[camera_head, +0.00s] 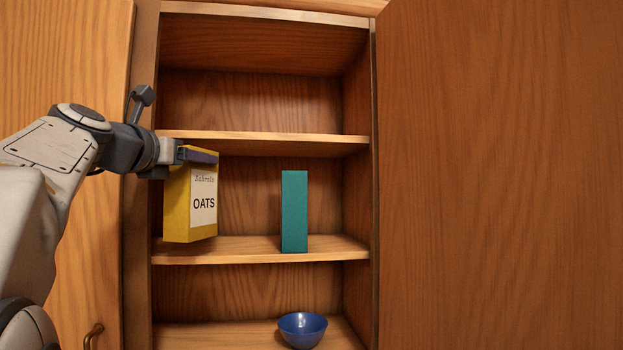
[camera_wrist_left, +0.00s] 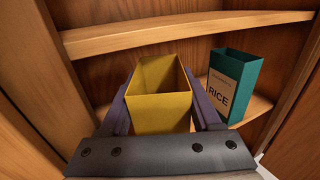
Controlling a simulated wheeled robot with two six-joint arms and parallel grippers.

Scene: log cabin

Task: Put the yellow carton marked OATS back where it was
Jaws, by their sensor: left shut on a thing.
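The yellow carton marked OATS (camera_head: 191,205) is upright at the left side of the cupboard, at the level of the middle shelf (camera_head: 255,257). My left gripper (camera_head: 200,156) is shut on its upper part. In the left wrist view the carton (camera_wrist_left: 160,110) is open-topped, with a finger of my left gripper (camera_wrist_left: 160,112) on each side. The head view does not make clear whether the carton's base touches the shelf or hangs just in front of it. My right gripper is not in view.
A teal carton (camera_head: 294,212) stands on the same shelf to the right; the left wrist view shows it marked RICE (camera_wrist_left: 232,88). A blue bowl (camera_head: 302,329) sits on the shelf below. An upper shelf (camera_head: 260,139) lies close above my gripper. Open doors flank the cupboard.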

